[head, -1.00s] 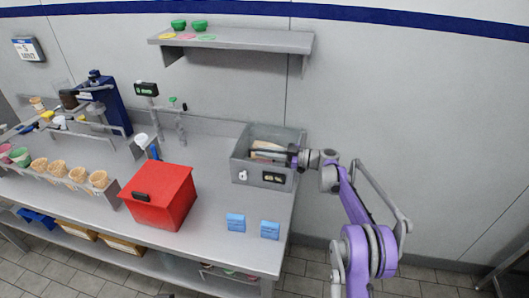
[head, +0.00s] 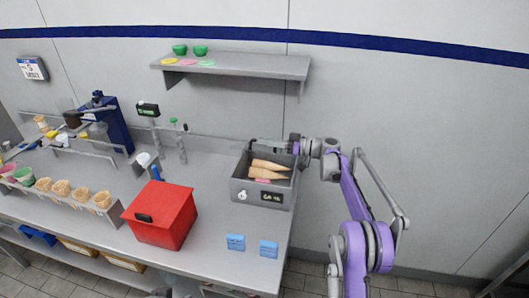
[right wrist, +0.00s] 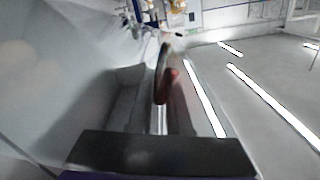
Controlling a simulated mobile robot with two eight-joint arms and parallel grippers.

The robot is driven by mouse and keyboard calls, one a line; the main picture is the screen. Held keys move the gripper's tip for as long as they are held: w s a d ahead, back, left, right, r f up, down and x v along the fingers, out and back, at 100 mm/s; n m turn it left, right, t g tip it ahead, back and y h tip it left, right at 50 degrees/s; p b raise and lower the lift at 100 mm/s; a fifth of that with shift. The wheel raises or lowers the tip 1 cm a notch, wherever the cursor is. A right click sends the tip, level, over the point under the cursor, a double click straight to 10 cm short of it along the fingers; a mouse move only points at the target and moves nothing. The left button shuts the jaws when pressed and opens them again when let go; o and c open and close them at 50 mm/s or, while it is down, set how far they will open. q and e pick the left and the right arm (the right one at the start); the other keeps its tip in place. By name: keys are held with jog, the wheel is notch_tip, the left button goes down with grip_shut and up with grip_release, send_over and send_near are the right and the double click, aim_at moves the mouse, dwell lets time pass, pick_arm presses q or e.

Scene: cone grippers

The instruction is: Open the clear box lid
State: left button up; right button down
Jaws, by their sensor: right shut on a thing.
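The grey box (head: 257,189) stands at the right end of the counter, with a white round fitting and a dark label on its front. Tan cones (head: 268,170) lie inside and show clearly through its top. My right gripper (head: 282,146) is at the box's back edge, shut on the lid, whose clear panel is hard to make out. The right wrist view is blurred, with a dark bar low in front and a reddish shape I cannot identify.
A red box (head: 165,222) stands left of the grey box. Two small blue packs (head: 236,242) lie in front of it. Cones in a rack (head: 61,188) line the left side. A wall shelf (head: 235,66) hangs above. The counter between the red and grey boxes is clear.

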jog(key=shift+w+d+r+m, duration=0.15)
jog(key=shift+w+r+m, duration=0.2)
jog(key=shift+w+r, duration=0.15)
jog(key=shift+w+d+r+m, duration=0.15)
jog(key=shift+w+r+m, duration=0.2)
jog(key=shift+r, duration=0.15)
jog(key=c, duration=0.9)
grip_release()
jog(key=shift+d, duration=0.1)
jog(key=v, duration=1)
jog(key=shift+d, duration=0.35)
